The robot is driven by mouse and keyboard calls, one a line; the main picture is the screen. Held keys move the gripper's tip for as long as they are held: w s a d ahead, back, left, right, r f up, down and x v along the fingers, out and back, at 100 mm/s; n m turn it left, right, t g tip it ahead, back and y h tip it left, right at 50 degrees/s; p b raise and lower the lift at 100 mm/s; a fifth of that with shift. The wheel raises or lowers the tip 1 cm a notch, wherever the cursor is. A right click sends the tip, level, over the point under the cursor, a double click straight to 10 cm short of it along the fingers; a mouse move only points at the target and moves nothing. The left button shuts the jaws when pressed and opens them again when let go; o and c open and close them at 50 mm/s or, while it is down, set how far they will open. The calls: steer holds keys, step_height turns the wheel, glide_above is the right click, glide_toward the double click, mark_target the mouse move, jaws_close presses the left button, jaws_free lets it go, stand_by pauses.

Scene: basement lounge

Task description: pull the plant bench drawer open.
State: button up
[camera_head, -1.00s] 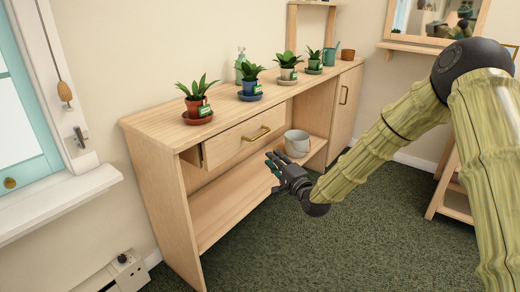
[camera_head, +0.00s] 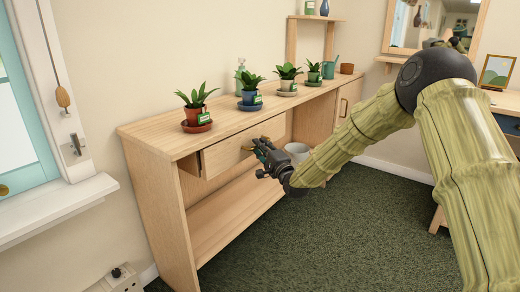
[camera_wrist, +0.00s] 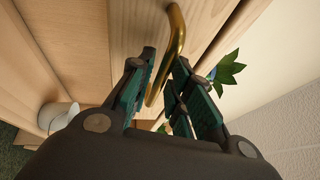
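The plant bench (camera_head: 160,215) is light wood and stands against the wall. Its drawer (camera_head: 222,156) sits under the top at the left, its front standing slightly proud of the bench. My gripper (camera_head: 262,152) is at the drawer front and hides most of the brass handle in the head view. In the wrist view the handle (camera_wrist: 177,30) runs between the two fingers of my gripper (camera_wrist: 166,60). The fingers are apart, with a gap showing around the bar. Whether either finger touches it is unclear.
Potted plants on saucers, such as the red pot (camera_head: 196,114), stand along the bench top. A grey-white bucket (camera_head: 297,151) is on the lower shelf behind my gripper. The green carpet (camera_head: 330,240) in front is clear. A window sill (camera_head: 55,208) is at the left.

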steer(key=shift+w+a+r, duration=0.1)
steer(key=shift+w+a, duration=0.1)
steer(key=shift+w, duration=0.25)
jaws_close()
steer(key=shift+s, duration=0.1)
